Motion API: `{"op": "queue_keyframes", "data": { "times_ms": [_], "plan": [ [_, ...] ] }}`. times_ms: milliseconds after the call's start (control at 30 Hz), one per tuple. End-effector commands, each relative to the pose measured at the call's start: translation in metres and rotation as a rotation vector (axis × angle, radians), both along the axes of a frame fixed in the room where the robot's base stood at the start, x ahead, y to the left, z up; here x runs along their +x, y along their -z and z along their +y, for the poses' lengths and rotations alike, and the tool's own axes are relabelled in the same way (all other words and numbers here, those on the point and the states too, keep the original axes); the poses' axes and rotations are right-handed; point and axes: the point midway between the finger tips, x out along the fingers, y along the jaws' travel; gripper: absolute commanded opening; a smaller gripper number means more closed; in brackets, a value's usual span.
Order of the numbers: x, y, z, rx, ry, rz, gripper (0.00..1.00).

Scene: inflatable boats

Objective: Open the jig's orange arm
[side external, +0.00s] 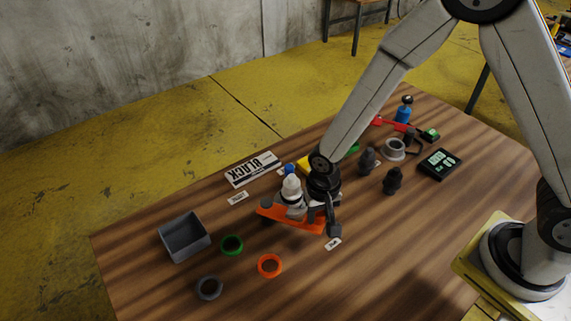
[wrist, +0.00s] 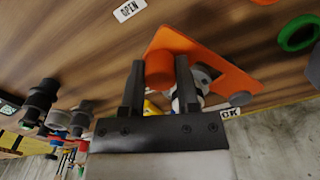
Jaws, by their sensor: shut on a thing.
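The jig's orange arm (side external: 279,216) is a flat orange piece low on the front side of the jig. In the wrist view the orange arm (wrist: 212,64) is a plate with an upright round orange knob (wrist: 159,68). My gripper (wrist: 160,62) has one finger on each side of this knob and is shut on it. In the side view my gripper (side external: 333,226) is at the arm's right end and hides the knob. The jig's body (side external: 291,208) is grey, with a white part (side external: 291,187) standing on it. My gripper partly covers the jig.
An OPEN label (wrist: 130,10) lies on bare table near the knob; another label (side external: 238,198) lies behind the jig. A grey bin (side external: 185,236) and green, orange (side external: 269,265) and grey rings are left and in front. Dark fittings (side external: 392,181) stand to the right.

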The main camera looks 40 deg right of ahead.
Motion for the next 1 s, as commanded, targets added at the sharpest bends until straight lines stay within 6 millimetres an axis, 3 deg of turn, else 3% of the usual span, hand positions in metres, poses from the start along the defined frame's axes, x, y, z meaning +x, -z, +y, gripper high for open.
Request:
{"op": "queue_keyframes", "data": {
  "times_ms": [33, 133, 633, 1000],
  "plan": [
    [0.000, -0.001, 0.002, 0.002, 0.000, -0.002, 0.43],
    [0.000, -0.001, 0.002, 0.002, -0.001, -0.002, 0.75],
    [0.000, -0.005, 0.001, 0.001, -0.002, -0.002, 0.75],
    [0.000, -0.036, 0.001, 0.002, -0.002, -0.003, 0.75]
  ]
}}
